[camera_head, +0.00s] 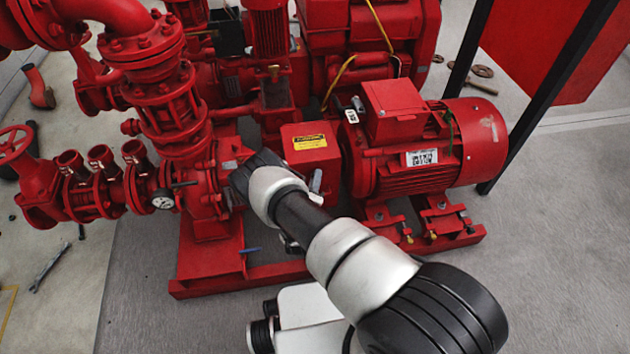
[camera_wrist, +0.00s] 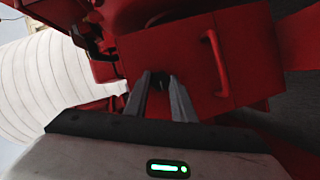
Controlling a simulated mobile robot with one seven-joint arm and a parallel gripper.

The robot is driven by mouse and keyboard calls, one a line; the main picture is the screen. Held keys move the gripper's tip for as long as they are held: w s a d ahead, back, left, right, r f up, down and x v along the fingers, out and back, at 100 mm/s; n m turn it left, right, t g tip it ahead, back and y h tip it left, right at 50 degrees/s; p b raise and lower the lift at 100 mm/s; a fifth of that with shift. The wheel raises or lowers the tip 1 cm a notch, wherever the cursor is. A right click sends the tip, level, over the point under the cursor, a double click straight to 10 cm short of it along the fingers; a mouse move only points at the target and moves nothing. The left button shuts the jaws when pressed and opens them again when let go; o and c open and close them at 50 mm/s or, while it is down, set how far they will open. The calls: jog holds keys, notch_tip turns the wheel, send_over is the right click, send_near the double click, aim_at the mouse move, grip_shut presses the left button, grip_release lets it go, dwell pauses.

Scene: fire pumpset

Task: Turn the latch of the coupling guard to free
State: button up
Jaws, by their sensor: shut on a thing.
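The coupling guard (camera_head: 304,141) is a red box with a yellow warning label, between the pump and the motor in the head view. In the wrist view the same guard (camera_wrist: 262,50) fills the upper right, with a red bar handle (camera_wrist: 216,62) on its face. My gripper (camera_wrist: 159,80) is at the guard's face, left of that handle. Its two fingers are shut on a small dark part, the latch (camera_wrist: 159,83), which shows between the fingertips. The latch's exact angle is hard to tell.
The red motor (camera_head: 430,150) stands right of the guard, and the pump with its flanged pipes (camera_head: 175,110) stands left. The red base frame (camera_head: 275,275) runs along the front. A dark post (camera_head: 545,90) stands at the right. Grey floor (camera_head: 560,260) is open at the right.

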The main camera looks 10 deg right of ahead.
jog(key=shift+w+r, duration=0.1)
jog(key=shift+w, duration=0.05)
dwell(0.4)
jog(key=o, duration=1.1)
jog(key=shift+c, duration=0.2)
